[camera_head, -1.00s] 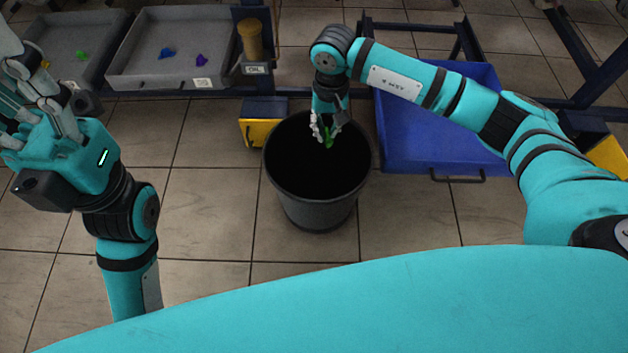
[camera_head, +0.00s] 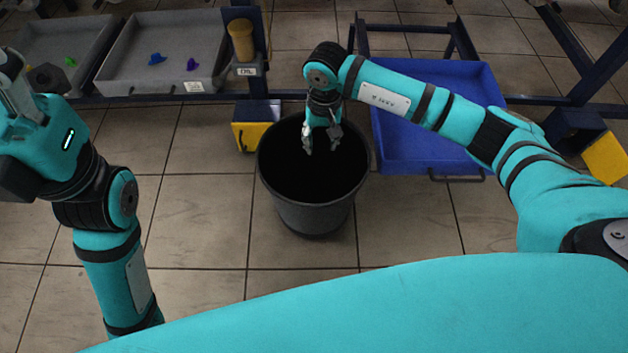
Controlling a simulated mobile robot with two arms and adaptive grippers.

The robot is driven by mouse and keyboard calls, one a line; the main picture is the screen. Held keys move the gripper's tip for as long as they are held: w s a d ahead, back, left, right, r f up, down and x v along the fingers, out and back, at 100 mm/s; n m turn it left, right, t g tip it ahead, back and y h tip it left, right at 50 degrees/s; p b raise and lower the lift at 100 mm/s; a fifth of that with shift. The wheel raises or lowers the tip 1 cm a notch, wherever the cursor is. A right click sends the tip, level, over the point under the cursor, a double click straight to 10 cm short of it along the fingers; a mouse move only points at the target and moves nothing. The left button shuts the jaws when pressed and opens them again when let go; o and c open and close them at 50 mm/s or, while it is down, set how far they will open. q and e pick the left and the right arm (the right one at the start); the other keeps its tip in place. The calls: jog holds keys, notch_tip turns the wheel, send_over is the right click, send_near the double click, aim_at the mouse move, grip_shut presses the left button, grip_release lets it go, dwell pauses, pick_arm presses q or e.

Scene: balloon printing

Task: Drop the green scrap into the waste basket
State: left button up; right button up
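The black waste basket (camera_head: 313,215) stands on the tiled floor in the middle of the view. My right gripper (camera_head: 321,150) points down over its mouth, with its fingers spread apart and nothing between them. The green scrap that was in these fingers is not visible now; the inside of the basket is too dark to show it. Another small green piece (camera_head: 70,62) lies in the grey tray at the far left. My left gripper (camera_head: 12,88) is at the left edge, partly cut off, and its fingertips cannot be made out clearly.
A second grey tray (camera_head: 125,80) holds a blue and a purple piece. A brown bottle (camera_head: 241,38) stands in a holder beside it. A blue bin (camera_head: 400,150) sits right of the basket, a yellow box (camera_head: 248,137) left of it. The floor in front is clear.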

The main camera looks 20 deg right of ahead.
jog(key=shift+r, duration=0.1)
notch_tip(320, 180, up, 12)
dwell(0.5)
jog(key=shift+d, duration=0.1)
